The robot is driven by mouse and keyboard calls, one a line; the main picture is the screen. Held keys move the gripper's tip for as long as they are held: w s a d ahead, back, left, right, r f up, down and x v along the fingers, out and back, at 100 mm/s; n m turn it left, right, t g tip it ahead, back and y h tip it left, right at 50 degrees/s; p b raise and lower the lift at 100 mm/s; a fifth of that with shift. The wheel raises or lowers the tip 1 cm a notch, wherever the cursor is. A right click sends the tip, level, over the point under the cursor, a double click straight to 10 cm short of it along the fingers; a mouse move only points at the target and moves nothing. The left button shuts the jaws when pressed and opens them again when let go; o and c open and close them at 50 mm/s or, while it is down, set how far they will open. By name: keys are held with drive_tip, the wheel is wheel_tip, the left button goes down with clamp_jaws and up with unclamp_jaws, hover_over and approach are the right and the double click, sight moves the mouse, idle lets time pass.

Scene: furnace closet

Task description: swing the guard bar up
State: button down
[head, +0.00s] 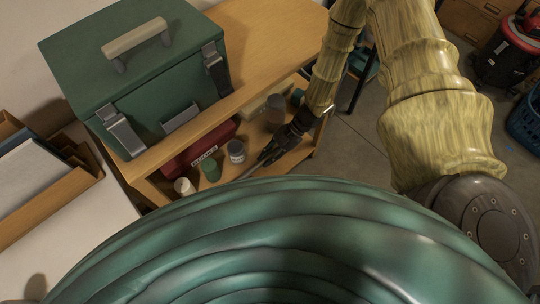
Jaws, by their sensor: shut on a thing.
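My gripper (271,153) is at the front of the lower shelf of the wooden unit, reaching in from the upper right. It is small and dark in the head view, and its fingers are closed. The guard bar is hard to tell apart from the dark, slim fingers here; what shows of it appears to be held between them, at the shelf's open front. The bar's ends and pivot cannot be made out. My green body covers the lower part of the view.
On the lower shelf (294,158) stand a red box (196,150), a grey-lidded jar (236,151), a green jar (210,169) and a white one (184,187). A green toolbox (150,75) sits on the wooden top (262,62).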

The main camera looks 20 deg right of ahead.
drive_tip(key=c, duration=1.3)
unclamp_jaws()
drive_tip(key=v, duration=1.2)
drive_tip(key=shift+f, duration=0.1)
